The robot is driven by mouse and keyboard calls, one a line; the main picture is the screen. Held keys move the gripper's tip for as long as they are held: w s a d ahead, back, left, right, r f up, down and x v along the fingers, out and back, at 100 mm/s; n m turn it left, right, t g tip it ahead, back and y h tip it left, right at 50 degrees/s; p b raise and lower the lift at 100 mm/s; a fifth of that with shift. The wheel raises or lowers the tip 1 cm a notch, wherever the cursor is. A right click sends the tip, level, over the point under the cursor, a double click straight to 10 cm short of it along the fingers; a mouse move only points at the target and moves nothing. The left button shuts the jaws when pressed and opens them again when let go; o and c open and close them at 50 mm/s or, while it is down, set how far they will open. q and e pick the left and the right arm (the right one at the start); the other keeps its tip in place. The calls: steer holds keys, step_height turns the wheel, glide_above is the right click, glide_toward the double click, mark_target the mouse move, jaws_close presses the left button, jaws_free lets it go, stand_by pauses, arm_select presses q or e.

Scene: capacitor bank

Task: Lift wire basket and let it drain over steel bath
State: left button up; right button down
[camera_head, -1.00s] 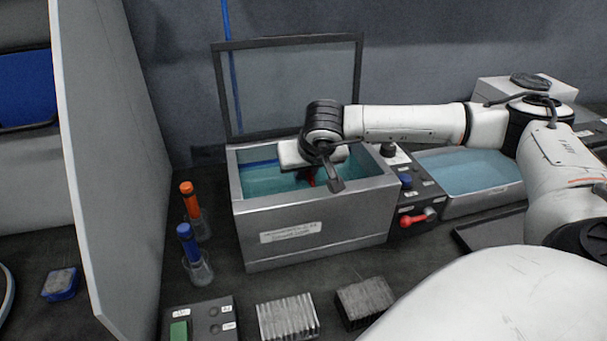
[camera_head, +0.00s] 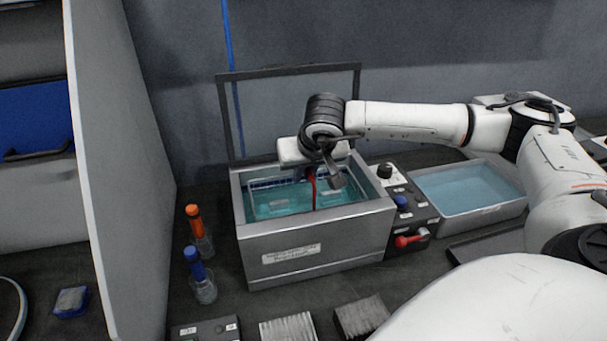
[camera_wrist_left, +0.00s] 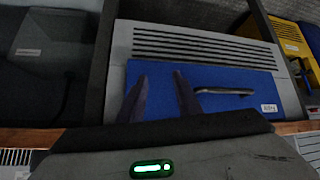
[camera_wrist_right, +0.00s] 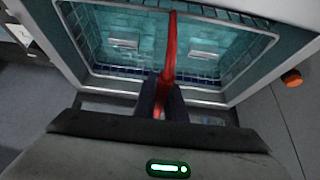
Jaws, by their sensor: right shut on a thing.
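The steel bath (camera_head: 318,238) stands mid-table, holding teal liquid. The wire basket is inside its opening; its wire rim (camera_wrist_right: 195,13) and red handle (camera_wrist_right: 171,50) show in the right wrist view, and the handle (camera_head: 313,188) shows in the head view. Two pale rectangular pieces (camera_wrist_right: 124,40) lie within the basket outline. My right gripper (camera_wrist_right: 161,92) is shut on the red handle above the bath. Whether the basket floor is clear of the liquid I cannot tell. My left gripper (camera_wrist_left: 161,85) is open and empty, in front of a blue panel; it is outside the head view.
A raised glass lid (camera_head: 290,110) stands behind the bath. A control box (camera_head: 405,205) and a second tray of blue liquid (camera_head: 465,188) are at right. Two capped flasks (camera_head: 202,282) stand left, beside a grey partition (camera_head: 120,170). Finned blocks (camera_head: 288,328) lie in front.

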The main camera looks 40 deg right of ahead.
steer(key=shift+r+p, duration=2.45)
steer(key=shift+r, duration=2.5)
